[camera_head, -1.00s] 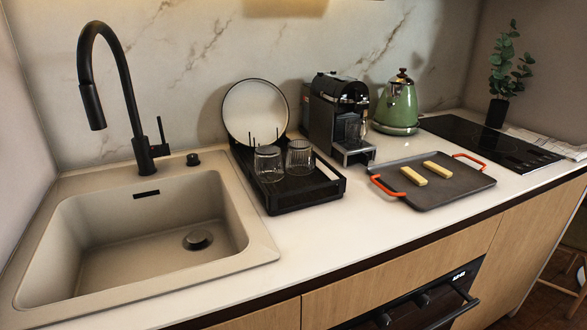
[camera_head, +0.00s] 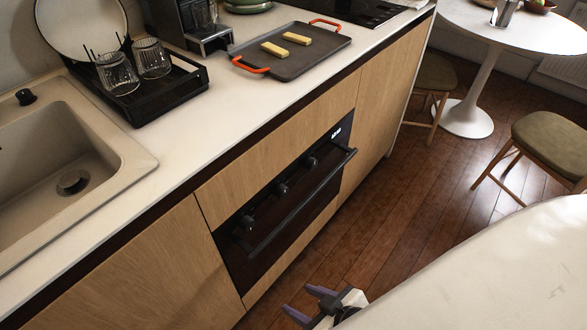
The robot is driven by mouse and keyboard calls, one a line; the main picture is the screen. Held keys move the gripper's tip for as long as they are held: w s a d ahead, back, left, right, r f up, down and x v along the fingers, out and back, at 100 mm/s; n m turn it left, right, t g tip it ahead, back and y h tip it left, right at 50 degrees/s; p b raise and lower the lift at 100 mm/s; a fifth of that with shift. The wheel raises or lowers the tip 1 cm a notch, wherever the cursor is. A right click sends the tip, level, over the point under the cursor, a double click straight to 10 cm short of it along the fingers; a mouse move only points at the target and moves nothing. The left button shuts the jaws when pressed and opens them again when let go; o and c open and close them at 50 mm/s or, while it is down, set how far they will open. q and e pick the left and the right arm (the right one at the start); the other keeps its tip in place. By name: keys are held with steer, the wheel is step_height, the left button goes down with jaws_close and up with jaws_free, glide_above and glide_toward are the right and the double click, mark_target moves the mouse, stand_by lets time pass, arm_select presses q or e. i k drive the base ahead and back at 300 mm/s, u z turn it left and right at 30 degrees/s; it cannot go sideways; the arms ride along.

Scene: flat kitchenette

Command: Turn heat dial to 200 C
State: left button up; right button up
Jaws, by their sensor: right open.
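The black built-in oven (camera_head: 282,205) sits in the wooden cabinet front below the counter. Several dark dials run along its upper panel; one dial (camera_head: 281,189) is near the middle, and a small lit display (camera_head: 336,133) is at the right end. The dial markings are too small to read. The oven door handle (camera_head: 302,202) runs along below the dials. My right gripper (camera_head: 307,301) is at the bottom of the head view, open and empty, in front of the cabinet and apart from the oven. My left gripper is not in view.
On the counter are a tray (camera_head: 318,63) with two yellow sticks, a dish rack (camera_head: 180,97) with two glasses, and a sink (camera_head: 45,150). A round table (camera_head: 540,30) and stools (camera_head: 550,143) stand at the right. The floor before the oven is clear.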

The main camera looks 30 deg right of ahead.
mark_target(281, 192)
steer(key=u, duration=1)
steer(key=k, duration=0.7)
steer(key=z, duration=0.95)
steer(key=i, duration=0.55)
steer(key=z, duration=0.05)
